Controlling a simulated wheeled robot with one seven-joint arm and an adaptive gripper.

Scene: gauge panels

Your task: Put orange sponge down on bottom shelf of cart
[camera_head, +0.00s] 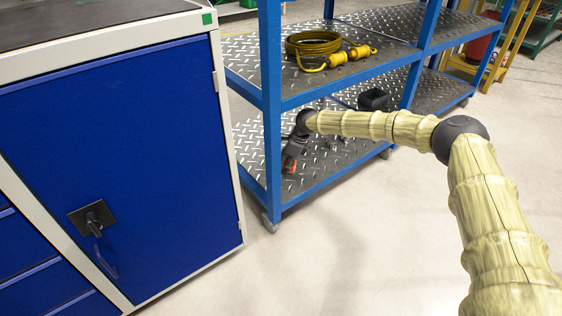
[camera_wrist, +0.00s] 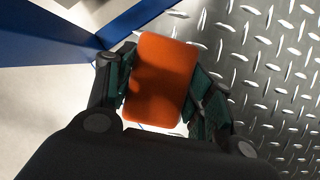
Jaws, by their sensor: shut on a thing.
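The orange sponge (camera_wrist: 160,78) is between the fingers of my gripper (camera_wrist: 160,88) in the wrist view, and the gripper is shut on it. In the head view my gripper (camera_head: 291,156) is small and dark at the end of my arm, inside the cart just above its bottom shelf (camera_head: 335,158). The cart is a blue frame with diamond-plate shelves. In the wrist view the shelf plate (camera_wrist: 275,70) lies behind and to the right of the sponge, with a blue frame part at upper left. I cannot tell whether the sponge touches the shelf.
A blue cabinet (camera_head: 120,150) stands at left. A blue post (camera_head: 271,105) is close to my gripper.

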